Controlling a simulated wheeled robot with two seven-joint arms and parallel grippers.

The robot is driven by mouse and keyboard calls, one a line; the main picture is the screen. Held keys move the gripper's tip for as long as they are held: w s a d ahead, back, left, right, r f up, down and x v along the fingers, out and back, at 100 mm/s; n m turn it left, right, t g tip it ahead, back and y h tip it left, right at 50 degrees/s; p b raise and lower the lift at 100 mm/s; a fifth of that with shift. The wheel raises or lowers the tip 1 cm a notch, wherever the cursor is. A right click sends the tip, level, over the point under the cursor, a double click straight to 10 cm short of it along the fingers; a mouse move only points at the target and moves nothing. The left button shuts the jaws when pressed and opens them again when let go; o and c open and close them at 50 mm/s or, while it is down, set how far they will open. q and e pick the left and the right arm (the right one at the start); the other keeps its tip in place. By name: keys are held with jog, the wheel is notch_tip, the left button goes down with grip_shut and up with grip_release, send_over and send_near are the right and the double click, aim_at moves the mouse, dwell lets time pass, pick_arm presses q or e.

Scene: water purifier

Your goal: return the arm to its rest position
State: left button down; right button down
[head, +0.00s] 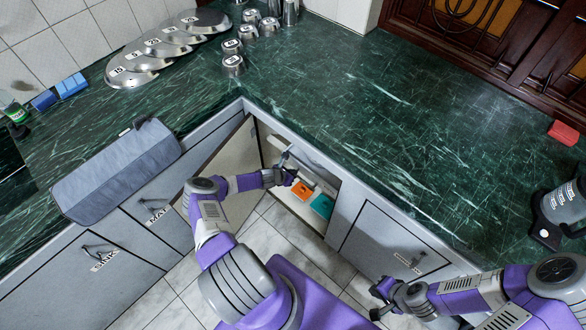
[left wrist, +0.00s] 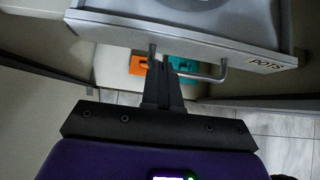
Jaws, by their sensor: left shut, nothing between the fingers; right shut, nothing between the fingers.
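My left arm, purple and grey, reaches forward over the open corner cabinet in the head view. Its left gripper (head: 293,176) is at the cabinet opening. In the left wrist view the gripper's fingers (left wrist: 162,72) are closed together with nothing between them. Their tips are beside the metal bar handle (left wrist: 205,76) of a drawer labelled POTS (left wrist: 190,29); I cannot tell if they touch it. My right gripper (head: 385,293) is shut and empty, low in front of the cabinet on the right, at the lower right of the head view.
An orange box (head: 301,190) and a teal box (head: 322,206) sit inside the cabinet. Its open door (head: 232,160) stands beside my left forearm. Tiled floor (head: 290,236) shows below.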

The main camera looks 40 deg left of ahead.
pick_arm(q)
jog(key=p+v, duration=0.3)
jog(key=v, duration=0.7)
jog(key=shift+p, duration=0.3)
jog(key=s+d+r+m+g+h, duration=0.1)
jog(key=d+r+m+g+h, duration=0.1)
jog(key=d+m, duration=0.75)
jog(key=s+d+r+m+g+h, duration=0.1)
jog(key=d+r+m+h, duration=0.3)
jog(key=d, duration=1.1)
jog(key=s+d+r+m+g+y, duration=0.1)
jog(key=s+d+r+m+g, duration=0.1)
jog(key=s+m, duration=0.5)
jog(key=s+d+r+m+g+y, duration=0.1)
jog(key=s+d+r+m+g, duration=0.2)
jog(key=s+m, duration=0.5)
jog(key=d+r+m, duration=0.1)
jog(key=m, duration=0.2)
jog(key=shift+s+d+m+y, duration=0.3)
jog(key=shift+d+m, duration=0.05)
jog(key=shift+d, duration=0.05)
